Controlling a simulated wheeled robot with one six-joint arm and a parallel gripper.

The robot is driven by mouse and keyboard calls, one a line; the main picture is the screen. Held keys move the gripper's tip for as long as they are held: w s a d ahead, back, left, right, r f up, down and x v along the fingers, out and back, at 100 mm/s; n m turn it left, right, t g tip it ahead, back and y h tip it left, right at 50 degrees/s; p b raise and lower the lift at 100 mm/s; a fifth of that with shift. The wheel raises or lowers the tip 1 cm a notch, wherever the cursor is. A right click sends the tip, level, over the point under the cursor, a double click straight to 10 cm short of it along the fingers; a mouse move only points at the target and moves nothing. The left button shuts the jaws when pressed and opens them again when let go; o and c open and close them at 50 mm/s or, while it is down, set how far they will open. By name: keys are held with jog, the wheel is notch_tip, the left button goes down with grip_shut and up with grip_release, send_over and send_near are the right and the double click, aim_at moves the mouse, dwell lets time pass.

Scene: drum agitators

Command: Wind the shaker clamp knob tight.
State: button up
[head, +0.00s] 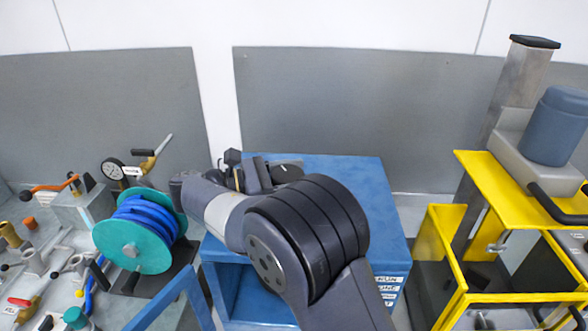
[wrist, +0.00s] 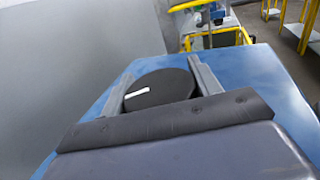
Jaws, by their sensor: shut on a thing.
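The clamp knob (wrist: 160,90) is a round black disc with a white mark on its top, seen in the wrist view. My gripper (wrist: 165,75) is shut on it, one grey finger on each side of its rim. The knob sits over the blue shaker cabinet (wrist: 262,90). In the head view the blue cabinet (head: 375,190) stands in the middle, and my arm covers much of it. Part of the dark knob (head: 288,172) shows beyond my wrist. The clamp below the knob is hidden.
A teal reel with blue hose (head: 130,247) and a bench with valves and a gauge (head: 113,169) stand at the left. A yellow frame (head: 447,240) with a blue-grey motor (head: 556,125) stands at the right. A grey wall panel (head: 370,95) is behind the cabinet.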

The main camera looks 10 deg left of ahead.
dwell(0.3)
jog(key=o, duration=1)
jog(key=shift+w+d, duration=0.1)
jog(key=shift+c, duration=0.2)
